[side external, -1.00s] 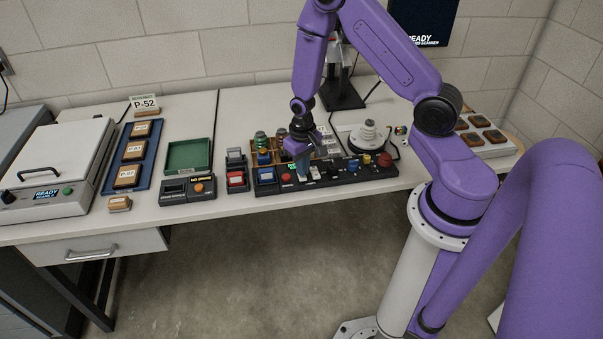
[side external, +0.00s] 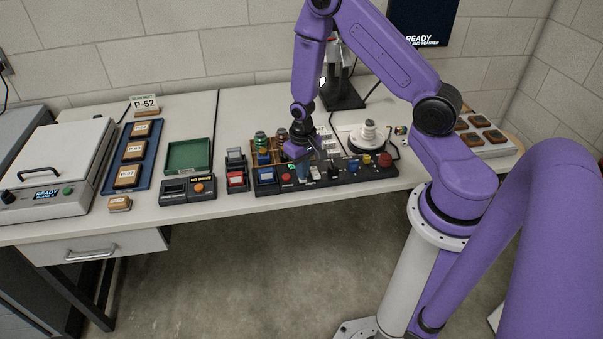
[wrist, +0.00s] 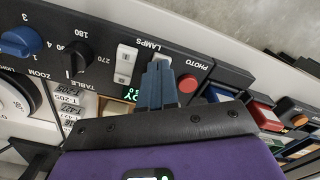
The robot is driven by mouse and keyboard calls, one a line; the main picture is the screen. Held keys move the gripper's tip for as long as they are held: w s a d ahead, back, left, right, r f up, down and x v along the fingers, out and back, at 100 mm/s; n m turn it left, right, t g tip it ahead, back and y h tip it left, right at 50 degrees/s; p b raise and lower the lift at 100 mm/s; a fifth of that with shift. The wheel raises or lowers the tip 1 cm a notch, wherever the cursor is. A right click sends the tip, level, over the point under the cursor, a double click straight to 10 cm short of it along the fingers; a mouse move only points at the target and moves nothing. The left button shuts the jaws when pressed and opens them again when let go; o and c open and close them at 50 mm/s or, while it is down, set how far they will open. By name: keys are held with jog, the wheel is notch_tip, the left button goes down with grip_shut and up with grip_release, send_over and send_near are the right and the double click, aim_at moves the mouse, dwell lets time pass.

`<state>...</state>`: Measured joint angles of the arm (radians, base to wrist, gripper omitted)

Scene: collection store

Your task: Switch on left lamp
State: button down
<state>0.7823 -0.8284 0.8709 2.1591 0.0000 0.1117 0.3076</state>
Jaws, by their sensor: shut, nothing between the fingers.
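The control panel (side external: 345,174) is a long black strip near the table's front edge. In the wrist view its LAMPS label (wrist: 148,43) shows upside down. One white rocker switch (wrist: 125,63) shows clear beside my fingers; it is also in the side view (side external: 315,172). My gripper (wrist: 160,64) is shut and empty, with its blue-grey fingertips at the panel just beside that rocker, below the label. The fingers hide most of the spot beneath them, where the other lamp switch seems to be. I cannot tell whether they touch it. The side view also shows my gripper (side external: 303,178).
A red PHOTO button (wrist: 188,83) is close to the fingers on one side. A black TABLE knob (wrist: 77,59) and a blue ZOOM knob (wrist: 22,41) lie on the other. A wooden tray with jars (side external: 264,147) stands behind the panel.

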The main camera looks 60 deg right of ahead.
jog(key=shift+r, duration=3.55)
jog(key=s+a+r+n, duration=0.7)
jog(key=s+a+r, duration=0.1)
jog(key=a+r, duration=0.25)
jog(key=s+a+r+n, duration=0.1)
jog(key=s+r+n, duration=0.2)
jog(key=s, duration=0.4)
jog(key=s+a+r+n, duration=0.2)
jog(key=s+r+n, duration=0.2)
jog(key=s, duration=0.3)
jog(key=shift+s+n, duration=0.4)
jog(key=shift+n, duration=0.4)
